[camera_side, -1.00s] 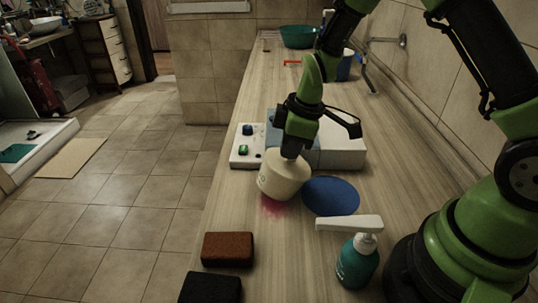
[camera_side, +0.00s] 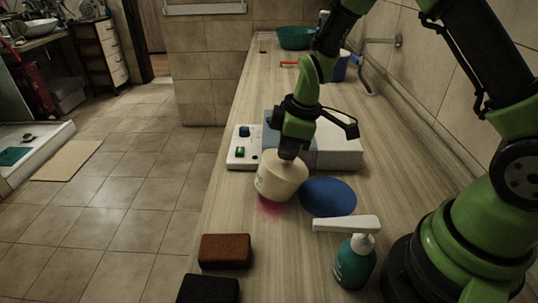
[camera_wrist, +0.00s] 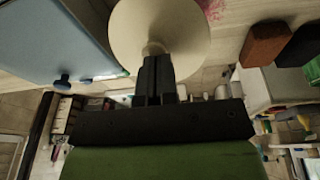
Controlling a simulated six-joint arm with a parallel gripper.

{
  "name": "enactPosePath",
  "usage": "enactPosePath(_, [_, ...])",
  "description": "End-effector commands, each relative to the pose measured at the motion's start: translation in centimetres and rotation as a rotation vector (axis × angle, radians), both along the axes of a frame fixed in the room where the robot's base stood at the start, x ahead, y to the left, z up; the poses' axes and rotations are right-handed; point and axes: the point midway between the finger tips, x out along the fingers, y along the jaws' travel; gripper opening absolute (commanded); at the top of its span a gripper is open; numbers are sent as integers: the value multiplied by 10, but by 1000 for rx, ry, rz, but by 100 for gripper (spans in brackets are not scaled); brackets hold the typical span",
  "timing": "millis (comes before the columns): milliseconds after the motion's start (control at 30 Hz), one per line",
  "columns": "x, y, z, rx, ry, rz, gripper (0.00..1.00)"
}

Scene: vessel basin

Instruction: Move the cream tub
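The cream tub (camera_side: 280,178) is a rounded pot, slightly tilted, over the counter beside the left edge of a blue disc. I cannot tell whether its base touches the counter. My gripper (camera_side: 289,154) is above it, with its fingers down at its top. In the wrist view, the fingers (camera_wrist: 156,75) are close together on a small knob at the middle of the tub's round cream top (camera_wrist: 185,30). The gripper looks shut on that knob. The tub's underside is hidden.
A pink stain (camera_side: 268,207) lies by the tub, and the flat blue disc (camera_side: 328,197) to its right. Behind are a white box with buttons (camera_side: 243,147) and a grey-white box (camera_side: 338,147). A teal pump bottle (camera_side: 355,262), brown sponge (camera_side: 225,251) and dark block (camera_side: 208,289) stand nearer.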

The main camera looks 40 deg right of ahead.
Motion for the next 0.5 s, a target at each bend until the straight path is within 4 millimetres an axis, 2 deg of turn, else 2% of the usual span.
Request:
enactPosePath(33, [-19,-2,-13,4,77,-3,0])
enactPosePath(267, [-17,-1,-3,3,72,-4,0])
enactPosePath(400, [-6,-2,9,0,22,-2,0])
enactPosePath(500, [-24,-18,8,2,28,-11,0])
